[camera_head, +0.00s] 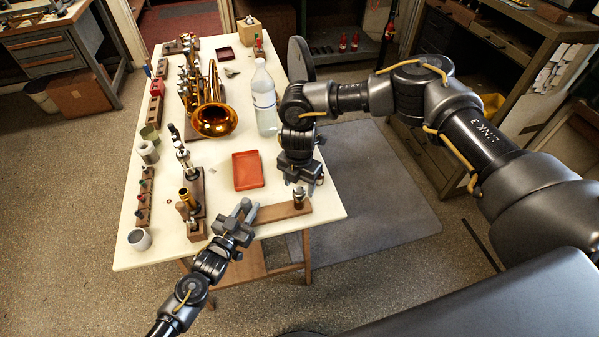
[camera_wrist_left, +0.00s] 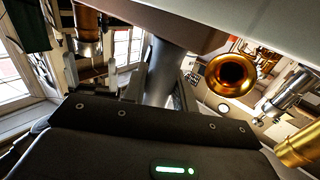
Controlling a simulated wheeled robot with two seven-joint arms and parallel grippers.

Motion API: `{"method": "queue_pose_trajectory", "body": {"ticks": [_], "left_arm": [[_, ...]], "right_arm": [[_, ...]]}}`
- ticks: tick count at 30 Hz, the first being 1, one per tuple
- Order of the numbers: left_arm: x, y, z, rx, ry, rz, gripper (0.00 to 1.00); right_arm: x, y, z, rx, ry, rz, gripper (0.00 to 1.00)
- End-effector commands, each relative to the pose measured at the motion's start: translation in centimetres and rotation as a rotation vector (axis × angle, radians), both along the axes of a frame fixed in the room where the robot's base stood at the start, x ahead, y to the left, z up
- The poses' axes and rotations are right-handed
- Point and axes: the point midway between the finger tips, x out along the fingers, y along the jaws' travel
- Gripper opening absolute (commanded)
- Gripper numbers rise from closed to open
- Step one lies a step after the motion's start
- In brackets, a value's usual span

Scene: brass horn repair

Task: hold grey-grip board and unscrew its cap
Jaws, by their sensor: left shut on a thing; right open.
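The brown wooden board (camera_head: 278,212) lies at the near edge of the table, with a grey grip at its left end. My left gripper (camera_head: 246,211) is shut on that grey grip and hides much of it. A small metal cap (camera_head: 299,200) stands upright on the right end of the board. My right gripper (camera_head: 301,183) is open and points down just above the cap; I cannot tell whether its fingers touch it. In the left wrist view, a brown surface that looks like the board (camera_wrist_left: 190,28) crosses the top.
A red tray (camera_head: 247,170) lies behind the board. A clear bottle (camera_head: 264,100) and a brass horn (camera_head: 213,120) stand farther back. A wooden stand with upright tools (camera_head: 193,205) is left of my left gripper. A grey cup (camera_head: 140,239) sits at the near left corner.

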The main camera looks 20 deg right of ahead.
Motion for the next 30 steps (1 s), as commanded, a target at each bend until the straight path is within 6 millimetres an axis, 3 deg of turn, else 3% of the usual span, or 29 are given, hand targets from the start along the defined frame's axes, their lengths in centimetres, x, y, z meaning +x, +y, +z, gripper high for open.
{"method": "queue_pose_trajectory", "body": {"ticks": [6, 16, 26, 27, 30], "left_arm": [[0.0, 0.0, 0.0, 0.001, 0.001, 0.0, 0.0], [0.0, 0.0, 0.0, 0.001, 0.001, 0.0, 0.0], [0.0, 0.0, 0.0, 0.001, 0.001, 0.0, 0.0], [0.0, 0.0, 0.0, 0.001, 0.001, 0.0, 0.0], [0.0, 0.0, 0.0, 0.001, 0.001, 0.0, 0.0]], "right_arm": [[0.0, 0.0, -1.7, 0.0, 0.0, 0.0, 0.6], [0.0, 0.0, -1.9, 0.001, -0.001, 0.001, 0.59], [0.0, 0.0, -1.9, 0.0, 0.0, 0.001, 0.16], [0.0, 0.0, -1.9, 0.0, 0.0, 0.001, 0.32], [0.0, 0.0, -1.9, 0.0, 0.0, 0.001, 0.19]]}}
